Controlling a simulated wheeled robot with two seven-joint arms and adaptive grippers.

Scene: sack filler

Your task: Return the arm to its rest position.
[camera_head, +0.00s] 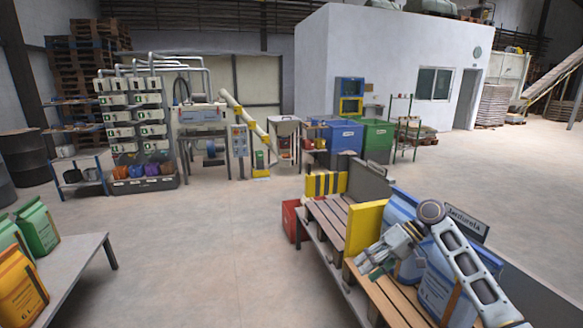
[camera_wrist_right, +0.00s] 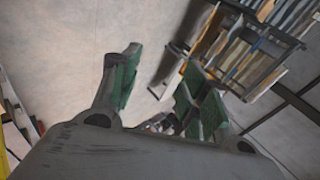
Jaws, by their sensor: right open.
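My right arm (camera_head: 465,260) comes in from the lower right in the head view, bent at the elbow above the slatted bench. My right gripper (camera_head: 364,266) points left over the bench, near a yellow panel (camera_head: 364,228). In the right wrist view its two green-padded fingers (camera_wrist_right: 158,85) stand apart with nothing held between them. Blue sacks (camera_head: 437,290) stand on the bench behind and beside the arm, partly hidden by it. My left gripper is not in view.
A slatted bench (camera_head: 330,228) with yellow dividers runs along the right. A table (camera_head: 75,260) with green sacks (camera_head: 38,230) and a yellow sack (camera_head: 20,285) is at left. The floor between is clear. Blue (camera_head: 343,138) and green bins (camera_head: 378,143) stand farther back.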

